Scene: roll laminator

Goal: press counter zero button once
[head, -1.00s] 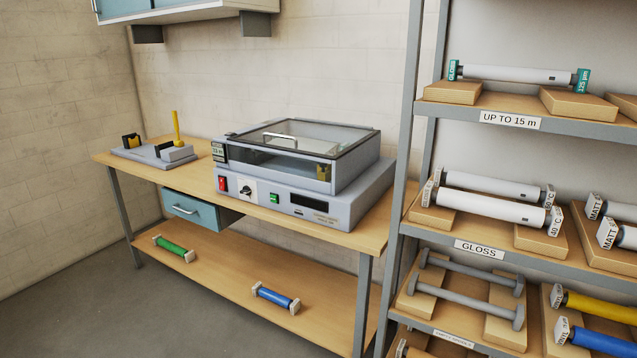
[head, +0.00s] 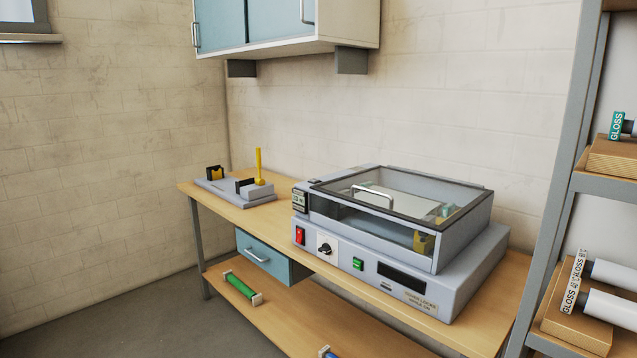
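The roll laminator (head: 390,245) stands on the wooden workbench (head: 490,285), its clear lid down with a bar handle on top. Its front panel carries a red switch (head: 300,235), a black rotary knob (head: 325,246), a green button (head: 358,264) and a dark display (head: 401,276). A small grey strip (head: 386,287) sits just below the display; I cannot tell if it is the counter zero button. A small label-like panel with tiny unreadable markings (head: 300,200) is on the laminator's left front corner. Neither of my grippers shows in the head view.
A grey fixture with a yellow lever (head: 259,168) stands at the bench's left end. A blue drawer (head: 262,258) hangs below. A green roll (head: 240,286) lies on the lower shelf. A roll rack (head: 570,150) stands right; a wall cabinet (head: 280,25) hangs above.

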